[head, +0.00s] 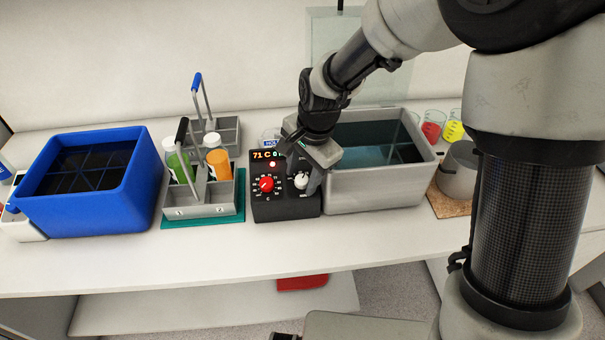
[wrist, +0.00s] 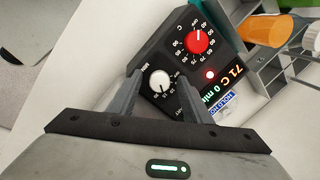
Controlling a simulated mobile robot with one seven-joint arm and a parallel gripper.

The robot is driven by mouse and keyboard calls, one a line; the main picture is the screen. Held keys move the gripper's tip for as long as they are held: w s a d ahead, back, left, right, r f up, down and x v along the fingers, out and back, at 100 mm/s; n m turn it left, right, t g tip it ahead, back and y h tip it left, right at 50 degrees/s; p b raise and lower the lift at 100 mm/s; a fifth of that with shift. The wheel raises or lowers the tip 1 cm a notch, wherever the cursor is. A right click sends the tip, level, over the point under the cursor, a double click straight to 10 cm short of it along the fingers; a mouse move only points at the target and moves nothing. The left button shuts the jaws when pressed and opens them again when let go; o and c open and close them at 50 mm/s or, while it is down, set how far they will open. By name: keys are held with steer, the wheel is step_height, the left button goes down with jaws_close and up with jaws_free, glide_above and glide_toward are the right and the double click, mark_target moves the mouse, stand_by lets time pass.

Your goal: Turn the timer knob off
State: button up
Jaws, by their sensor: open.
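The timer knob (head: 301,181) is the white knob on the right of the black control box (head: 285,208). In the wrist view the white knob (wrist: 160,80) sits between and just beyond my gripper's two fingers. My gripper (head: 306,178) is open at the box, with a finger on each side of the knob; I cannot tell whether they touch it. The red knob (head: 267,184) is to the left on the same panel, and it also shows in the wrist view (wrist: 197,41). The display reads 71 C and a 0, partly hidden in the head view; the wrist view shows "0 min".
A grey water bath (head: 375,195) stands right of the box. A grey bottle carrier (head: 200,210) with green and orange bottles stands on a teal mat at left. A blue tub (head: 90,212) is farther left. Beakers with red and yellow liquid stand at right. The front counter is clear.

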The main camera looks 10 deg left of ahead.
steer(key=shift+c, duration=0.3)
steer(key=c, duration=1)
steer(key=shift+n, duration=0.3)
steer(key=n, duration=0.3)
steer(key=shift+n+h, duration=0.3)
steer(key=n, duration=0.4)
steer(key=shift+n+h+b, duration=0.3)
steer(key=n, duration=0.4)
steer(key=shift+h, duration=0.3)
steer(key=n, duration=0.4)
steer(key=shift+n, duration=0.4)
